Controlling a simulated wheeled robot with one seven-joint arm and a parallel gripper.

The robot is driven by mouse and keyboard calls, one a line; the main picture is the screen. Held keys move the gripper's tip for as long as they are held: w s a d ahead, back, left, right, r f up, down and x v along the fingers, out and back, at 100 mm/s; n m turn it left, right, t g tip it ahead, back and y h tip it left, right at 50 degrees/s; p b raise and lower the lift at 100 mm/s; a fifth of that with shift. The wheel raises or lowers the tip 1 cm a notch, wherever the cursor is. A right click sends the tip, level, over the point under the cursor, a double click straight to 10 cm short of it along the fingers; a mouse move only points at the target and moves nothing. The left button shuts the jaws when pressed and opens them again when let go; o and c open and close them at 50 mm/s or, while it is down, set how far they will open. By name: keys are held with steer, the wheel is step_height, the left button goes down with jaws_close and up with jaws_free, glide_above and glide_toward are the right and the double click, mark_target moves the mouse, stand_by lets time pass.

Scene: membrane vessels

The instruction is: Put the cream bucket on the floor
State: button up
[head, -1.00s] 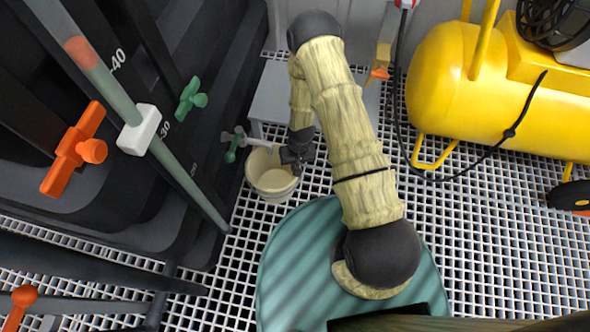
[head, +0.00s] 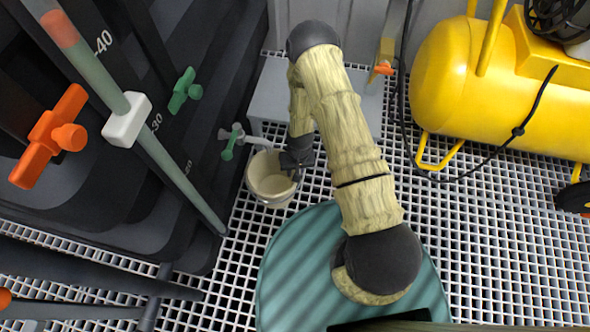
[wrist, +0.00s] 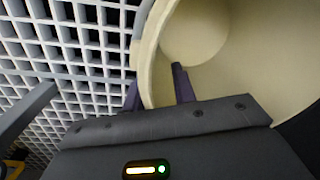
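The cream bucket (head: 264,190) is upright with its open top facing me, at the left of my arm in the head view. My gripper (head: 294,165) is at the bucket's right rim. In the wrist view my gripper (wrist: 158,92) straddles the bucket's wall (wrist: 150,60), one dark finger inside and one outside, and looks shut on it. The bucket's inside looks empty. The floor (head: 500,240) is a white grating seen beside and beyond the bucket. I cannot tell how far the bucket's underside is above it.
A tap with a green handle (head: 230,145) is just above and left of the bucket. A grey block (head: 268,100) stands behind it. Dark vessels with a pipe (head: 170,160) fill the left. A yellow compressor (head: 460,85) is at right. Open grating lies below the compressor.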

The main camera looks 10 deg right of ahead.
steer(key=shift+r, duration=0.1)
step_height(320, 180, up, 12)
steer(key=d+p, duration=0.1)
steer(key=p, duration=0.6)
stand_by(0.3)
steer(key=d+r+t, duration=0.1)
steer(key=d+r, duration=0.1)
steer(key=r, duration=0.7)
steer(key=d+r, duration=0.2)
steer(key=r, duration=0.8)
steer(key=s+d+r, duration=0.1)
steer(key=s+r, duration=0.3)
steer(key=r, duration=0.3)
steer(key=s+d+r+t, duration=0.1)
steer(key=s+d+r, duration=0.1)
steer(key=s+r, duration=0.3)
step_height(320, 180, up, 3)
steer(key=shift+s+r+m+t+h, duration=0.15)
steer(key=shift+m+t+h, duration=0.15)
steer(key=shift+h, duration=0.1)
